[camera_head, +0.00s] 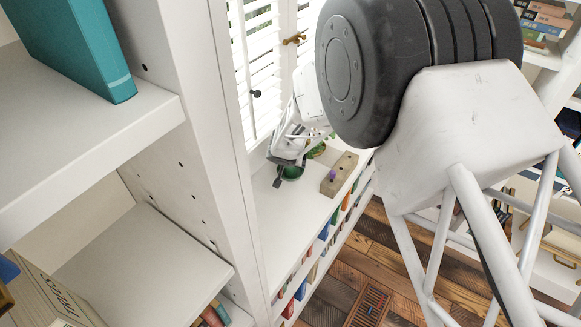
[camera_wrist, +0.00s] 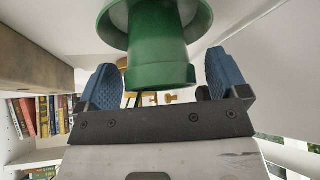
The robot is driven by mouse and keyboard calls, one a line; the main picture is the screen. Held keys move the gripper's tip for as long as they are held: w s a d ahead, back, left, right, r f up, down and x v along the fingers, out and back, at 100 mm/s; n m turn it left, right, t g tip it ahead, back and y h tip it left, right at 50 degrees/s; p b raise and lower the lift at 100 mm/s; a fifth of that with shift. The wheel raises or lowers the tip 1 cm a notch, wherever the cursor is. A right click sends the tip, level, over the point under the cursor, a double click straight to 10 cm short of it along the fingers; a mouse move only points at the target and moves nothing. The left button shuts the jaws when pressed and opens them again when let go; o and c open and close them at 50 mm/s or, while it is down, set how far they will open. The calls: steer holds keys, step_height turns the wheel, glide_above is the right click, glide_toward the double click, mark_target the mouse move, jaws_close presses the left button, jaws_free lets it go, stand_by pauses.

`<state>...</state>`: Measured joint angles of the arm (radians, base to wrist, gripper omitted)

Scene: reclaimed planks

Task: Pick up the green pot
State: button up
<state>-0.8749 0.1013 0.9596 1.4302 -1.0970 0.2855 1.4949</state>
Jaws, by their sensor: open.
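The green pot (camera_wrist: 155,45) fills the top middle of the wrist view, with its wide rim at the top edge and its narrower end towards my gripper (camera_wrist: 161,80). The two blue finger pads stand apart on either side of the pot's narrower end, with visible gaps on both sides. In the head view the pot (camera_head: 291,173) is small and sits on the white shelf by the shutters, partly hidden by my gripper (camera_head: 287,160). My gripper is open and holds nothing.
A wooden block-like box (camera_head: 339,174) with a small purple thing stands right of the pot on the shelf. Another green item (camera_head: 316,150) is behind. White shutters (camera_head: 262,70) rise close at the back. A tall white bookcase side (camera_head: 185,110) stands at left.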

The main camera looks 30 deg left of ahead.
steer(key=c, duration=1.2)
steer(key=shift+c, duration=0.2)
steer(key=shift+r, duration=0.1)
steer(key=shift+r, duration=1.55)
steer(key=shift+s+r, duration=0.1)
steer(key=shift+r, duration=0.1)
steer(key=s+d+r, duration=0.1)
steer(key=s+d, duration=1)
steer(key=shift+d+r, duration=0.2)
steer(key=shift+r, duration=0.1)
